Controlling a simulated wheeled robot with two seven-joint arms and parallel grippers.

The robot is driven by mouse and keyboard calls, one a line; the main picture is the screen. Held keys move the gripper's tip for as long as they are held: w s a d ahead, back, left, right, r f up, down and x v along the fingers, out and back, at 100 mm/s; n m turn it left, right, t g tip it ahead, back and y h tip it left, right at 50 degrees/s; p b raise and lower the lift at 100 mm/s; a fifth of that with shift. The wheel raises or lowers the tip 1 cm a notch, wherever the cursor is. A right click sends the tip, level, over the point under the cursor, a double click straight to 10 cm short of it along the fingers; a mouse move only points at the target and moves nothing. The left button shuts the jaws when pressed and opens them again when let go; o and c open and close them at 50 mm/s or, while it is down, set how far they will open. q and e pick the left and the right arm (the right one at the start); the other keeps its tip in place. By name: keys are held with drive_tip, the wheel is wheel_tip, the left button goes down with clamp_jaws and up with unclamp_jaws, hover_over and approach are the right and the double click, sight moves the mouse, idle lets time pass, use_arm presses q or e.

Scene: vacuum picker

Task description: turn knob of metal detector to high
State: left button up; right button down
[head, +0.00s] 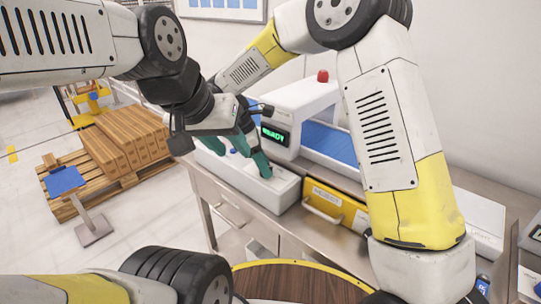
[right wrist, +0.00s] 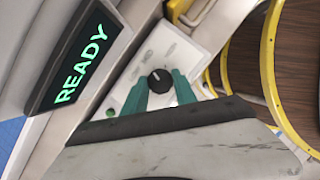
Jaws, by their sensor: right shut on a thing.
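The metal detector (head: 305,105) stands on the bench, with a white arch, a red lamp on top and a screen reading READY (head: 274,135). It also shows in the right wrist view (right wrist: 80,58). Its small black knob (right wrist: 160,82) sits on a pale panel, with a light pointer mark. My right gripper (head: 263,172) reaches down onto that panel. In the right wrist view its teal fingers (right wrist: 160,90) stand on either side of the knob and are shut on it. My left gripper (head: 236,122) hangs above, overlapping the right one; its fingertips are hard to make out.
A green button (right wrist: 110,112) sits beside the knob on the panel. Cardboard boxes on a pallet (head: 125,140) and a stand with a blue top (head: 65,181) are on the floor at left.

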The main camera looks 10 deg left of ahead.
drive_tip(key=m+g, duration=0.1)
drive_tip(key=m, duration=0.3)
drive_tip(key=shift+w+m+g, duration=0.1)
drive_tip(key=shift+m+g, duration=0.2)
drive_tip(key=shift+g, duration=0.1)
drive_tip(key=shift+w+m+g, duration=0.1)
drive_tip(key=shift+m+g, duration=0.5)
drive_tip(key=shift+m, duration=1.2)
drive_tip(key=c, duration=1)
unclamp_jaws()
drive_tip(key=v, duration=0.7)
drive_tip(key=shift+r, duration=0.35)
